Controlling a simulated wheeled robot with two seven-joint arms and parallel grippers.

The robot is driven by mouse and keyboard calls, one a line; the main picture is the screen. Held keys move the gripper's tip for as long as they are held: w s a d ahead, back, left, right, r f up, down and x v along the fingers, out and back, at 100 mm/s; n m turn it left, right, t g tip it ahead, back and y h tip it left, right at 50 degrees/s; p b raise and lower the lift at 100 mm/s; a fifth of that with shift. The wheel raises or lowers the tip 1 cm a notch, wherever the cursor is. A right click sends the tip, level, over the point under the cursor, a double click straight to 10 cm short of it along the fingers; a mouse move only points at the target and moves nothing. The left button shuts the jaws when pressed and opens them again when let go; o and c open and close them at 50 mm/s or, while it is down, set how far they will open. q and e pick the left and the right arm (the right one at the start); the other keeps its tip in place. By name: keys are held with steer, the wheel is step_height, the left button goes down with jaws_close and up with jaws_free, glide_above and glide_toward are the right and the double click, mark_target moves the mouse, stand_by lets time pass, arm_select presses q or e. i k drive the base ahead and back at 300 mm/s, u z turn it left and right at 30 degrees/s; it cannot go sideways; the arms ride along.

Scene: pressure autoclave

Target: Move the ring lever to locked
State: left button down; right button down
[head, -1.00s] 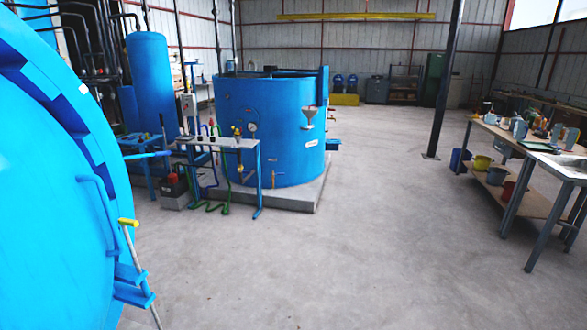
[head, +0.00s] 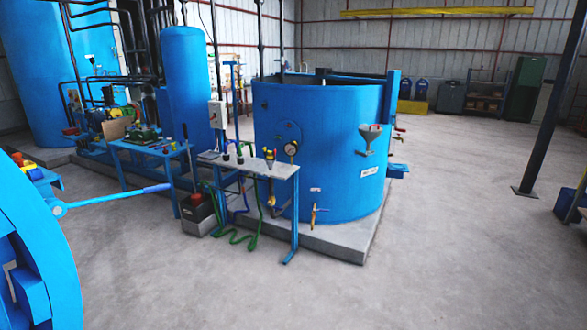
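The big blue round autoclave door with its locking ring (head: 40,245) fills the lower left of the head view, cut off by the frame edge. A long light blue lever with a darker blue grip (head: 115,197) sticks out to the right from the top of this ring, nearly level and tilted slightly up at its end. It looks like the ring lever, but I see no label for its locked position. Neither of my grippers is in view, and nothing touches the visible part of the lever.
A blue tank (head: 325,150) stands on a concrete plinth in the middle. In front of it are a small bench (head: 285,170) with a gauge and green hoses. A blue pump table (head: 150,152) stands left of it. Open concrete floor (head: 220,290) lies right of the door.

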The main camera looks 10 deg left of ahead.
mark_target(53, 203)
steer(key=u, duration=0.5)
steer(key=i, duration=1.4)
steer(key=u, duration=1.4)
steer(key=i, duration=1.15)
steer(key=u, duration=0.55)
